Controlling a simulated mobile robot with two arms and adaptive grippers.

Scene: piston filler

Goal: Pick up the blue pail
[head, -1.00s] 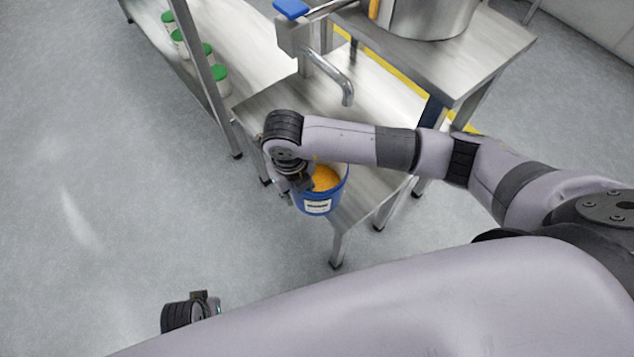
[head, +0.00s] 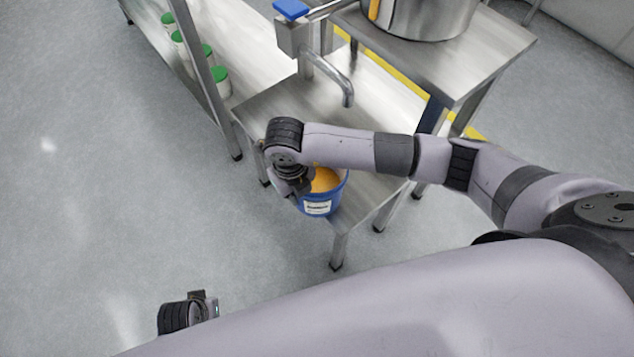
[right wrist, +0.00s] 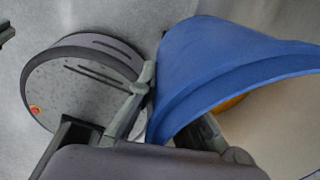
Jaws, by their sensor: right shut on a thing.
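The blue pail (head: 338,199) has a white label and orange-yellow contents. It appears upright at the near corner of the low steel table in the head view; whether its base touches the tabletop is hidden. My right gripper (head: 303,190) is at the pail's left rim. In the right wrist view, the right gripper (right wrist: 173,105) is shut on the wall of the blue pail (right wrist: 215,60), one finger outside and one inside. My left gripper (head: 208,304) shows only partly at the lower left, away from the pail, its fingers mostly hidden.
A steel spout (head: 345,88) hangs over the low table (head: 275,105). A higher steel table (head: 480,60) with a large pot (head: 425,18) stands at upper right. Green-lidded jars (head: 219,84) stand on the left bench. Floor on the left is clear.

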